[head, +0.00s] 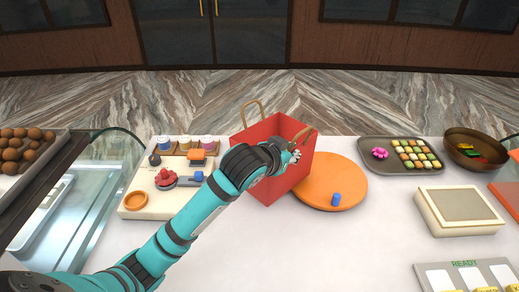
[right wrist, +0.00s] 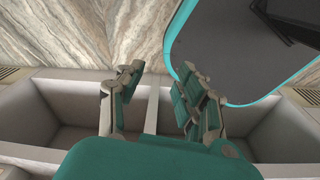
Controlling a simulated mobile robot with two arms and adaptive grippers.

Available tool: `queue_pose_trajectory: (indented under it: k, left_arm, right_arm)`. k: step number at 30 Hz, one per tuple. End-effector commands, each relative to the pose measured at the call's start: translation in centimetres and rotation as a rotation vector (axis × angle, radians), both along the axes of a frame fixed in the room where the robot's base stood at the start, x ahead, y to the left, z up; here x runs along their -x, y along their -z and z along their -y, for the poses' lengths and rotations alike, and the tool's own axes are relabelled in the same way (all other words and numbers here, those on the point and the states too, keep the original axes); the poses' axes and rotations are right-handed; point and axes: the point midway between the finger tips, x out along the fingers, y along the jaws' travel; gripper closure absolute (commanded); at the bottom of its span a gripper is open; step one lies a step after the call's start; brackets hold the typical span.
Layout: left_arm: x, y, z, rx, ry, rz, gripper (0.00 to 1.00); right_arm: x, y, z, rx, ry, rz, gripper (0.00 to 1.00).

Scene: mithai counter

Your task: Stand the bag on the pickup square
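A red paper bag (head: 272,180) with tan handles stands upright near the middle of the counter, in front of the left part of the orange round board. My left gripper (head: 294,156) is at the bag's upper right side, close to the right handle (head: 304,136). Its fingers are small and partly hidden by my wrist, so I cannot tell whether they grip the handle. An orange-red flat patch (head: 509,189) shows at the right edge, cut off by the frame; I cannot tell whether it is the pickup square. My right gripper (right wrist: 157,85) is open and empty.
An orange round board (head: 325,190) carries a blue cylinder (head: 336,199). A sweets tray (head: 375,165), a brown bowl (head: 455,148), a beige box (head: 458,226) and a READY panel (head: 437,280) are at right. A cream tray (head: 130,211) with cups is at left. The front middle counter is clear.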

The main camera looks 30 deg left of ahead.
Motion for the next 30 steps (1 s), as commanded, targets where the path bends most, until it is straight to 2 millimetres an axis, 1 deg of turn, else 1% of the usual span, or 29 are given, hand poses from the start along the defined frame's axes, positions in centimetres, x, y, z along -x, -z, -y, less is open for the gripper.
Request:
queue_pose_trajectory:
  k: [1,3,12,15,18,22,27,30]
  left_arm:
    - [-0.7,-0.3,-1.0,-0.003,-0.005,0.001,1.0]
    - [-1.7,-0.3,-2.3,-0.003,-0.006,0.0,1.0]
    - [-6.7,0.3,-8.2,-0.001,-0.005,0.001,1.0]
    - [-8.0,0.6,-9.8,0.0,-0.005,0.002,1.0]
    - [-8.9,0.9,-10.8,-0.001,-0.003,0.002,1.0]
    - [-9.3,1.3,-11.3,0.001,-0.001,0.001,1.0]
    - [-9.2,3.4,-11.2,0.001,-0.001,-0.001,1.0]
    - [-9.3,4.3,-11.2,0.0,-0.001,0.003,1.0]
  right_arm:
    - [0.1,-0.7,-0.1,-0.001,0.001,-0.002,0.64]
    - [0.2,-1.2,-0.2,-0.002,0.001,-0.004,0.64]
    - [1.2,-3.6,-0.3,-0.003,0.003,-0.018,0.64]
    - [1.1,-4.2,-0.3,-0.003,0.003,-0.018,0.64]
    - [1.1,-4.5,-0.3,-0.003,0.003,-0.017,0.64]
    - [0.9,-4.7,-0.3,-0.003,0.003,-0.015,0.64]
    - [0.7,-6.1,-0.3,-0.003,0.003,-0.013,0.64]
    - [0.7,-6.4,-0.2,-0.003,0.002,-0.012,0.64]
